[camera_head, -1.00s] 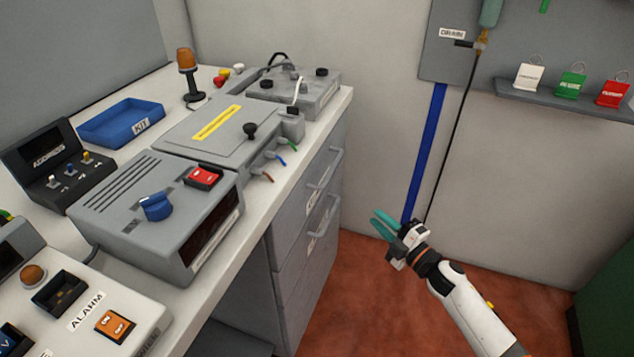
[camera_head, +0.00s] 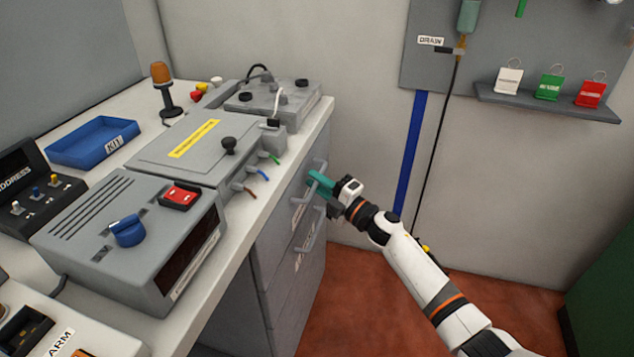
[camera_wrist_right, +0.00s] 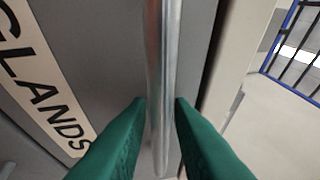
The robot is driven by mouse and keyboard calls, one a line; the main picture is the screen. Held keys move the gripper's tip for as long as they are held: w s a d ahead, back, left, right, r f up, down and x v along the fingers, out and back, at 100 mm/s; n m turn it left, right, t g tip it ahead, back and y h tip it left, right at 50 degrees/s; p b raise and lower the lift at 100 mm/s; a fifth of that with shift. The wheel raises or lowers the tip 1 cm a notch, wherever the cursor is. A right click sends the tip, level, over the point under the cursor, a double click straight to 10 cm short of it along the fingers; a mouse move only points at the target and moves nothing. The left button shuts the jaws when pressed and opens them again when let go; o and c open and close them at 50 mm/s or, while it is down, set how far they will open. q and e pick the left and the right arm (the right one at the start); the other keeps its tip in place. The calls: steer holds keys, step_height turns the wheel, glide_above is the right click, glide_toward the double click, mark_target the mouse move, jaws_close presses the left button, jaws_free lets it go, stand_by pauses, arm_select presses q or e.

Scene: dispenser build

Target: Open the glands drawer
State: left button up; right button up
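The glands drawer (camera_head: 285,199) is the upper drawer in the grey cabinet under the bench, and it looks closed. Its label reads GLANDS in the right wrist view (camera_wrist_right: 42,85). Its metal bar handle (camera_wrist_right: 160,70) runs between the two green fingers of my right gripper (camera_wrist_right: 160,105), which are apart on either side of it. I cannot tell whether either finger touches the bar. In the head view my right gripper (camera_head: 320,188) is at the upper handle, hiding part of it. My left gripper is not in view.
A lower drawer with its own handle (camera_head: 311,232) sits below. Red floor (camera_head: 365,300) is free right of the cabinet.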

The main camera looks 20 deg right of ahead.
steer(key=shift+w, duration=0.15)
steer(key=shift+c, duration=0.4)
jaws_close()
